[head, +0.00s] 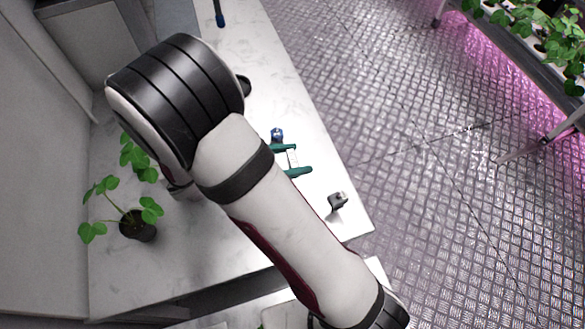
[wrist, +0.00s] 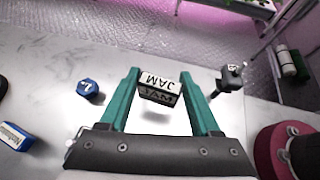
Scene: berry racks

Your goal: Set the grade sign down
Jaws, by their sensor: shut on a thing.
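The grade sign (wrist: 158,88) is a small dark block with a white face lettered JAM, upside down in the wrist view. My gripper (wrist: 160,84) has two teal fingers shut on the sign, one at each side, near the fingertips. In the head view my gripper (head: 292,160) is over the white counter (head: 240,235), with the sign (head: 292,158) showing as a small pale patch between the fingers. I cannot tell whether the sign touches the counter.
A blue hexagonal piece (wrist: 88,88) lies left of the fingers, and a dark labelled piece (wrist: 230,78) stands right of them. A blue and white box (wrist: 14,136) is at far left. A potted plant (head: 138,225) stands at the counter's left. The counter's edge is close on the right.

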